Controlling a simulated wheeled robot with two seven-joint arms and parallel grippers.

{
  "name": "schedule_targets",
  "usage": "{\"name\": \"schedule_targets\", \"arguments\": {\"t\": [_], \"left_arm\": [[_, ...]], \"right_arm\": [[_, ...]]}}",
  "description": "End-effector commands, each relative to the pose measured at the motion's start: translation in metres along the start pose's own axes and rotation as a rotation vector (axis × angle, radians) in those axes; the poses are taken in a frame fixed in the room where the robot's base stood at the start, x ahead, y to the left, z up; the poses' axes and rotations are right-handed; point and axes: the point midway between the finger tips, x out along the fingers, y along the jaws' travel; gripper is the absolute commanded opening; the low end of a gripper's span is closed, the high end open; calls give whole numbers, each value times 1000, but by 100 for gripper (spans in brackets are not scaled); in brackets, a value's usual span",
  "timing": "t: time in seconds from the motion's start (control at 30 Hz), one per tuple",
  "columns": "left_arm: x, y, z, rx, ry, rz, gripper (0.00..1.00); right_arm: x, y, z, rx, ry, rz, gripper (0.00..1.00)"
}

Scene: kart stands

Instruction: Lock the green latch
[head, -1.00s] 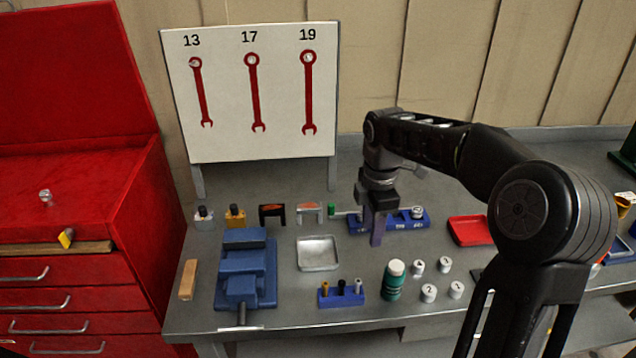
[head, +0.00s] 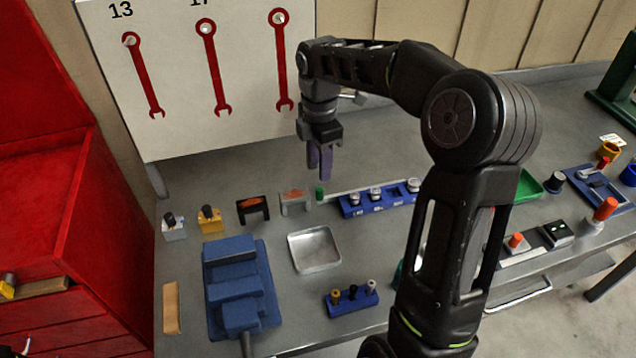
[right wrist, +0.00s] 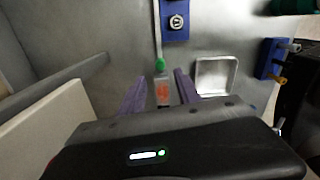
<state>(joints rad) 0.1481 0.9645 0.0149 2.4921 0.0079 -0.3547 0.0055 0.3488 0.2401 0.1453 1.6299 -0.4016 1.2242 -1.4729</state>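A small green knob (head: 319,193) stands at the left end of a thin pale rod on the workbench, beside a blue block (head: 352,209). It also shows in the right wrist view (right wrist: 160,65), just beyond the fingertips. I cannot tell from these frames whether it is locked. My right gripper (head: 321,172) points down above the bench near the knob, with its purple fingers apart and nothing between them. In the right wrist view the gripper (right wrist: 160,77) is open, with an orange-marked grey bracket (right wrist: 163,93) seen below, between the fingers. My left gripper is out of view.
The grey bracket (head: 294,202) and a black bracket (head: 252,210) stand left of the knob. A metal tray (head: 315,250) and a blue vise (head: 236,290) lie nearer. The wrench board (head: 200,90) rises behind. My right arm hides part of the bench.

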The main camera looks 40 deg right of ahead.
Motion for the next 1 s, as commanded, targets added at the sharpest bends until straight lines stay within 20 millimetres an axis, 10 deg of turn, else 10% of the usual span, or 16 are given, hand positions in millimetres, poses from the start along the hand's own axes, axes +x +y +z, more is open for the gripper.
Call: {"name": "schedule_targets", "arguments": {"t": [0.6, 1.0], "left_arm": [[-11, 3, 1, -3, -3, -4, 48], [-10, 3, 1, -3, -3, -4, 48]], "right_arm": [[73, -1, 0, 0, 0, -3, 40], [77, 0, 0, 0, 0, -1, 32]]}}
